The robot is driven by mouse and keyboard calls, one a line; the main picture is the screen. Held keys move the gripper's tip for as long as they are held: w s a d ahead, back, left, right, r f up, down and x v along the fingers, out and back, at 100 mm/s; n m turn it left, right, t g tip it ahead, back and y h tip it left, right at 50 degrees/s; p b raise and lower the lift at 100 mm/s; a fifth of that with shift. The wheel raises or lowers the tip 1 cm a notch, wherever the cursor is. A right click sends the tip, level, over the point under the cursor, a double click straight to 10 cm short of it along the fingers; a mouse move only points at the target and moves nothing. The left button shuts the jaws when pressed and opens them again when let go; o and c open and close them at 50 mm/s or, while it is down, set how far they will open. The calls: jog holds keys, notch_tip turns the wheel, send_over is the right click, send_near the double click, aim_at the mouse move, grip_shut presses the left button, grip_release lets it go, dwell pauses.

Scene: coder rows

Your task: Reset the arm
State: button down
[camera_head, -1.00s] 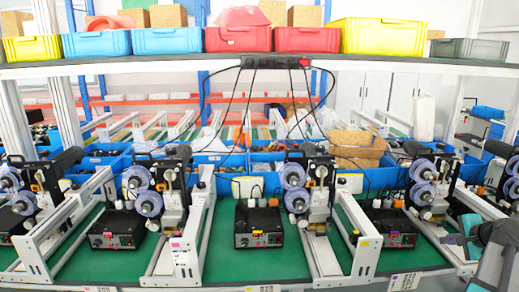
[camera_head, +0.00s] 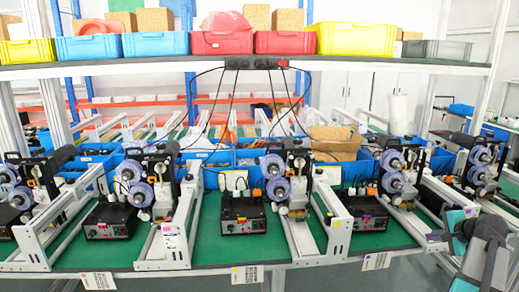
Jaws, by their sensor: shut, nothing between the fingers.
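My arm shows at the lower right, in grey and teal. My gripper (camera_head: 438,236) is at its left end, small and dark, in front of the table's right part. It looks shut and holds nothing that I can see. A row of coder machines with blue-white reels stands on the green table (camera_head: 290,244). One coder (camera_head: 287,180) is near the middle, one (camera_head: 147,180) to its left and one (camera_head: 397,172) to its right. Black control boxes stand beside them, one (camera_head: 243,212) near the middle.
White metal frames (camera_head: 168,240) run along the table between the coders. Blue bins (camera_head: 218,158) and a cardboard box (camera_head: 335,140) stand behind. A shelf (camera_head: 150,66) above carries a red bin (camera_head: 222,42), a yellow bin (camera_head: 355,38) and others. Grey floor shows at the lower right.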

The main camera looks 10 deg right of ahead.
jog(key=w+a+f+n+g+y, duration=0.1)
jog(key=w+a+f+n, duration=0.1)
jog(key=a+f, duration=0.65)
jog(key=w+a+f+n+g+y, duration=0.2)
jog(key=w+a+f, duration=0.1)
jog(key=a+f, duration=0.6)
jog(key=s+a+f+n+g+y, duration=0.25)
jog(key=a+f+n+g, duration=0.2)
jog(key=a+f, duration=1.3)
jog(key=s+a+f+n+g+h, duration=0.1)
jog(key=s+a+f+n+g, duration=0.15)
jog(key=s+a+f, duration=0.45)
jog(key=s+a+f+n+g, duration=0.1)
jog(key=s+a+f+n, duration=0.4)
jog(key=a, duration=0.4)
jog(key=s+a+f+n+g+h, duration=0.1)
jog(key=s+a+f+n+g, duration=0.1)
jog(key=s, duration=0.6)
jog(key=s+a+f+n+g+h, duration=0.1)
jog(key=s+a+f+n, duration=0.1)
jog(key=s, duration=0.6)
jog(key=shift+s+a+f+n+g, duration=0.35)
jog(key=shift+a+f, duration=0.4)
jog(key=shift+a, duration=0.4)
jog(key=shift+h, duration=0.25)
